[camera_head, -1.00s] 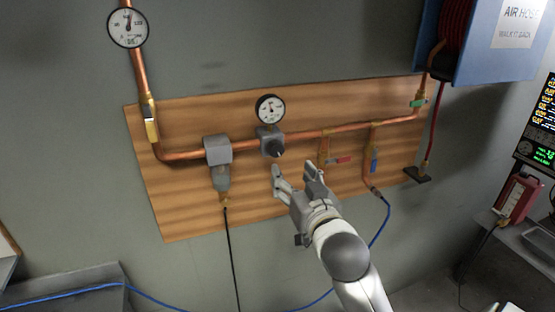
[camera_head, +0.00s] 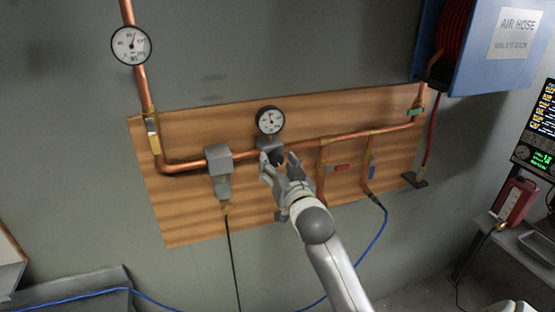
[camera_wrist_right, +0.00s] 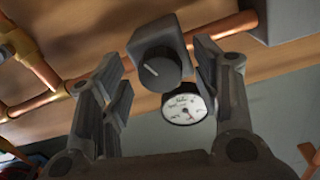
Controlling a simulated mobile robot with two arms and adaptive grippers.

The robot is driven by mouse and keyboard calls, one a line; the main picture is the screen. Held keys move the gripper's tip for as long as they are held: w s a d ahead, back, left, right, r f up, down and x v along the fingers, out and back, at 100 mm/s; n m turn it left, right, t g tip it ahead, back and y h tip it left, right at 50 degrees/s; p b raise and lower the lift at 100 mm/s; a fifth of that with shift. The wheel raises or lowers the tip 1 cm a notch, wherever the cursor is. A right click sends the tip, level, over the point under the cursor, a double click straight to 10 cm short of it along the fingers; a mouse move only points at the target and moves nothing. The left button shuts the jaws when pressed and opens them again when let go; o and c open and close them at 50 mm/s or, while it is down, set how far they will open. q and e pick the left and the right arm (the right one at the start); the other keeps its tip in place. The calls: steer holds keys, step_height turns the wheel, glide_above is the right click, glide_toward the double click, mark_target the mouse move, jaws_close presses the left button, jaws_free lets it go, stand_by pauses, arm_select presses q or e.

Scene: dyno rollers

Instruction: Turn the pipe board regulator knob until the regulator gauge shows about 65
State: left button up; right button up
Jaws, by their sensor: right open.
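The regulator (camera_head: 268,143) is a grey block on the copper pipe of the wooden board. Its dark round knob (camera_wrist_right: 158,70) carries a light pointer line and shows between my right fingers in the right wrist view. The regulator gauge (camera_head: 270,120) is a white dial with a black rim above the block; it also shows in the wrist view (camera_wrist_right: 184,107). Its reading is too small to tell. My right gripper (camera_head: 279,158) is open in front of the knob, its fingers on either side; contact cannot be told. In the head view it hides most of the knob. My left gripper is out of view.
A grey filter (camera_head: 219,170) hangs left of the regulator. Another gauge (camera_head: 131,45) is at upper left. A blue hose reel box (camera_head: 480,70) stands at upper right.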

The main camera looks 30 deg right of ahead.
steer(key=shift+w+d, duration=0.1)
steer(key=shift+w, duration=0.25)
steer(key=c, duration=1)
steer(key=shift+n, duration=1.2)
steer(key=shift+c, duration=0.2)
steer(key=o, duration=1)
steer(key=shift+o, duration=0.2)
